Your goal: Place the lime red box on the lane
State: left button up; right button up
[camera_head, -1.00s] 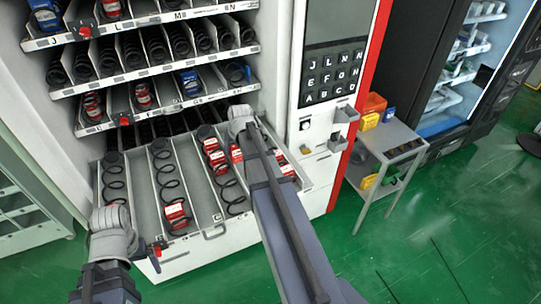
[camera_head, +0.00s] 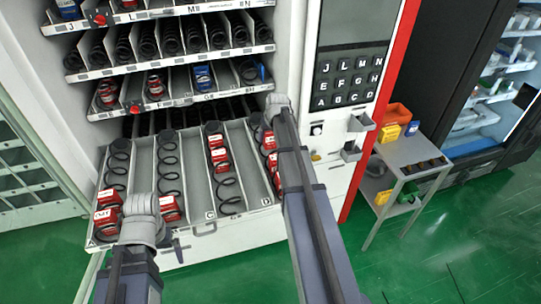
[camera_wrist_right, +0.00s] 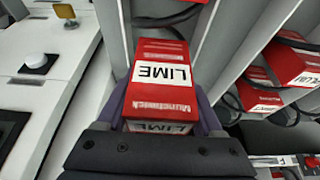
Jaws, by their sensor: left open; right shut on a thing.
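The lime red box (camera_wrist_right: 158,85), with a white LIME label, is between the purple fingers of my right gripper (camera_wrist_right: 160,118) in the right wrist view. In the head view the right gripper (camera_head: 272,122) is at the back of the rightmost lane (camera_head: 254,182) of the pulled-out tray. Red boxes (camera_head: 277,181) show beside and below it, partly hidden by my arm. My left gripper (camera_head: 143,222) is open at the tray's front left, in front of the leftmost lanes. Its fingers are hard to make out.
Loaded shelves (camera_head: 180,90) hang above. The keypad panel (camera_head: 348,80) and a small cart (camera_head: 410,160) stand right.

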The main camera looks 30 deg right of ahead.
aim_at(270, 142)
pick_arm(q)
notch_tip(270, 142, down, 3)
jog(key=shift+f+b, duration=0.15)
jog(key=shift+b, duration=0.9)
pick_arm(e)
notch_tip(270, 142, down, 3)
jog(key=shift+f, duration=0.15)
pick_arm(q)
notch_tip(270, 142, down, 4)
jog(key=b, duration=0.3)
jog(key=shift+b, duration=0.4)
pick_arm(e)
notch_tip(270, 142, down, 4)
jog(key=shift+r, duration=0.15)
jog(key=o, duration=1.4)
jog(key=shift+o, duration=0.2)
